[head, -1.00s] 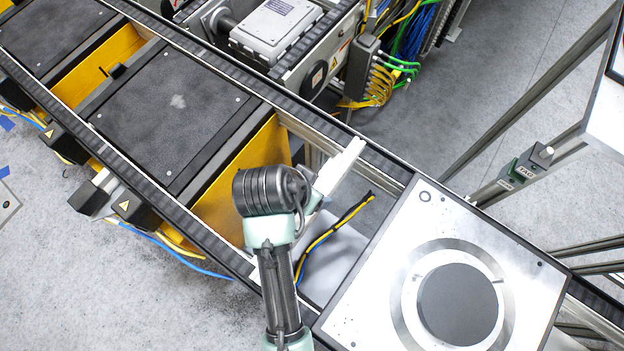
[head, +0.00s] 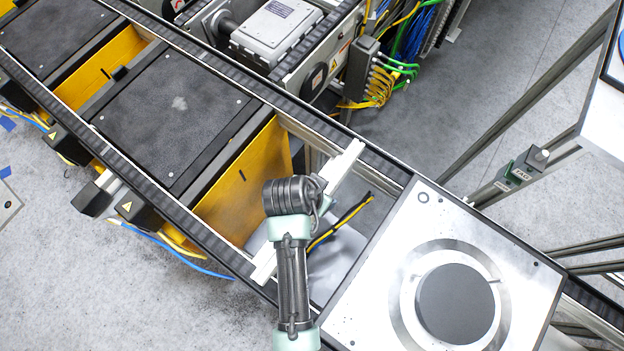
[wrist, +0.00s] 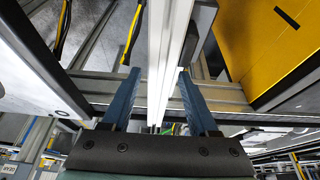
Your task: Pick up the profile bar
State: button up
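The profile bar (head: 345,168) is a long, pale, straight bar. In the head view it slants across the open gap in the conveyor frame, with its middle hidden behind my wrist. In the wrist view the bar (wrist: 169,50) runs from the top edge down between the two blue fingers. The fingers are hidden in the head view. Whether the bar touches the frame below is hard to tell.
A metal plate with a dark round disc (head: 455,304) sits right of the gap. A dark pallet (head: 175,115) and a yellow panel (head: 245,180) lie to the left. Yellow and black cables (head: 340,222) stick up in the gap. The conveyor rails (head: 385,160) border it.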

grip_shut()
dwell(0.3)
